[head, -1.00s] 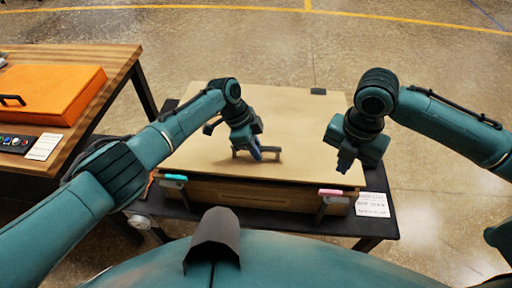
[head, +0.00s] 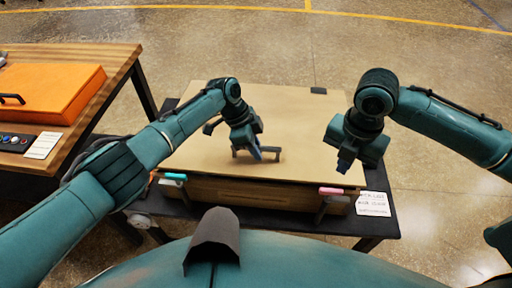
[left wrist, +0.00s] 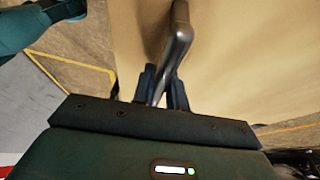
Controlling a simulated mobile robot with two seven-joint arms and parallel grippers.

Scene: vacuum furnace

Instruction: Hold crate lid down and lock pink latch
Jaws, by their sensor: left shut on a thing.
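The wooden crate lid (head: 295,120) lies flat on the crate (head: 250,193), with a dark handle (head: 270,151) in its middle. My left gripper (head: 254,152) is shut on the handle; the left wrist view shows the grey handle (left wrist: 178,40) between the fingers (left wrist: 163,88). The pink latch (head: 331,191) is on the front right of the crate, near the lid's edge. A teal latch (head: 174,177) is at the front left. My right gripper (head: 345,162) hangs above the lid's right part, above and behind the pink latch. Its finger gap is too small to judge.
The crate stands on a dark table (head: 290,221) with a white written card (head: 373,204) at its right. A wooden bench (head: 115,62) at the left bears an orange case (head: 55,92) and a button panel (head: 14,142). The floor behind the crate is clear.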

